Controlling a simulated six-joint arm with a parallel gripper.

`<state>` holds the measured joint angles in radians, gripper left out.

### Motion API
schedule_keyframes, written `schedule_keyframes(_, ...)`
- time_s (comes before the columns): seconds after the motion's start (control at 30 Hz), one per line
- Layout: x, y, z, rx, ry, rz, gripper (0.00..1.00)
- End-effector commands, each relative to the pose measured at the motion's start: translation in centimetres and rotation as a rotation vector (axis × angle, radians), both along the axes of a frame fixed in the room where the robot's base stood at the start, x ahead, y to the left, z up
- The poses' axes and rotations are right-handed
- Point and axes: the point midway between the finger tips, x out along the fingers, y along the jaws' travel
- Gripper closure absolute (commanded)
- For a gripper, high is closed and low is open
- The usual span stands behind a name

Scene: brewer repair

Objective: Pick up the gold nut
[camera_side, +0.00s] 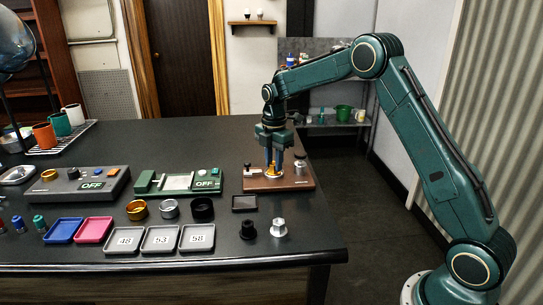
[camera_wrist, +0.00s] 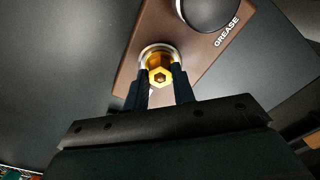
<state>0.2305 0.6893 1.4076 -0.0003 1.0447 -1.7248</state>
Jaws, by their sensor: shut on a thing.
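The gold nut (camera_wrist: 161,76) is a bright hexagonal piece seen from above in the wrist view, between the two dark fingers of my gripper (camera_wrist: 161,86). A silver ring shows around or beneath it, over the brown board (camera_wrist: 128,66) marked GREASE. In the side view, my gripper (camera_side: 273,168) points down over the brown wooden board (camera_side: 301,184), shut on the gold nut (camera_side: 272,171) low near the board's surface. I cannot tell whether the nut touches the board or ring.
A silver knob (camera_side: 300,165) stands on the board right of my gripper, and a small black-topped post (camera_side: 248,168) stands left. A black nut (camera_side: 248,229) and a silver nut (camera_side: 279,228) stand at the front. Gold, silver and black rings lie left, behind numbered trays (camera_side: 160,252).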

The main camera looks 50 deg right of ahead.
Motion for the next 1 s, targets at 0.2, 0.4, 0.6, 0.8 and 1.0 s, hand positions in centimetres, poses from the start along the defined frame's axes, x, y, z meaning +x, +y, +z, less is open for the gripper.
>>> schedule_keyframes(0.2, 0.0, 0.0, 0.4, 0.000, -0.002, 0.000, 0.99)
schedule_keyframes(0.4, 0.1, 0.0, 2.0, -0.001, -0.004, 0.000, 0.99)
schedule_keyframes(0.6, 0.1, 0.0, 5.0, -0.001, -0.006, 0.000, 0.99)
schedule_keyframes(0.8, 0.1, 0.0, 9.3, -0.001, -0.006, 0.000, 0.99)
schedule_keyframes(1.0, 0.1, 0.0, 13.8, -0.001, -0.005, 0.000, 0.99)
